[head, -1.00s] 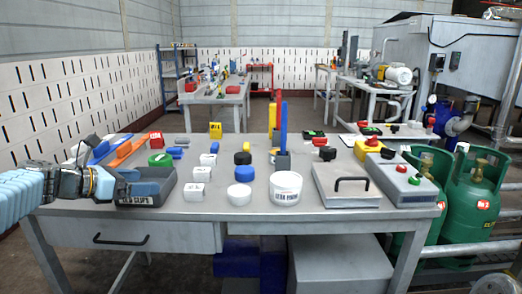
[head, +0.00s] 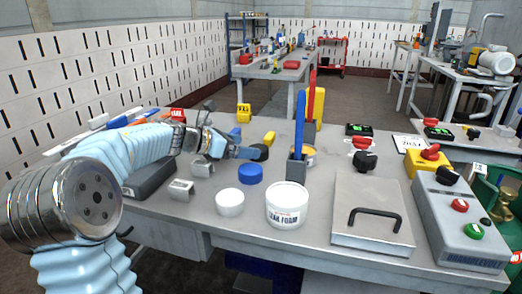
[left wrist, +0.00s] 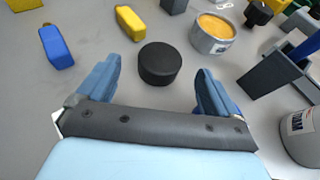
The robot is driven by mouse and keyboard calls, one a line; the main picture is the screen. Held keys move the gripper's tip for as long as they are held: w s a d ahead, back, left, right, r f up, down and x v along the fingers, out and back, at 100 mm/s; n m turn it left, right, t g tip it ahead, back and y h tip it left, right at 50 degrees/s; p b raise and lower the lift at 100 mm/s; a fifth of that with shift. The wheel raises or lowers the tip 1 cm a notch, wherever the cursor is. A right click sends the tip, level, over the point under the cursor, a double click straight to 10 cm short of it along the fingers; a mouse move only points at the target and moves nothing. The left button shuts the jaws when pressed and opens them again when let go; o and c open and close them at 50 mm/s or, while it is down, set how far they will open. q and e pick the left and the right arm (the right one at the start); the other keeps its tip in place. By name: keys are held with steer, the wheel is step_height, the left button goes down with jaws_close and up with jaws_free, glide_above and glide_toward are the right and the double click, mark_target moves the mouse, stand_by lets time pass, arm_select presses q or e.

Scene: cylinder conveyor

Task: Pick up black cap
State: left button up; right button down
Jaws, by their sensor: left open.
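The black cap (left wrist: 160,64) is a short round cylinder on the grey table. In the left wrist view it sits upright just beyond and between the two blue fingers of my left gripper (left wrist: 154,88), which is open and empty. In the head view the black cap (head: 259,152) is partly hidden by the fingers of my left gripper (head: 250,153), which reaches in from the left close beside it. My right gripper is not in view.
A blue cap (head: 249,174), a white cap (head: 230,203) and a white leak foam tub (head: 287,205) stand nearer the front. A grey holder (left wrist: 274,73) and an orange-filled tin (left wrist: 213,32) stand right of the black cap. A yellow piece (left wrist: 129,22) and a blue piece (left wrist: 57,46) lie to its left.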

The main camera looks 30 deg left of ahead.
mark_target(261, 147)
arm_select(q)
steer(key=x, duration=0.6)
steer(key=shift+w+d+p, duration=0.25)
steer(key=shift+p, duration=0.1)
steer(key=c, duration=1)
steer(key=shift+c, duration=0.2)
steer(key=shift+r, duration=0.15)
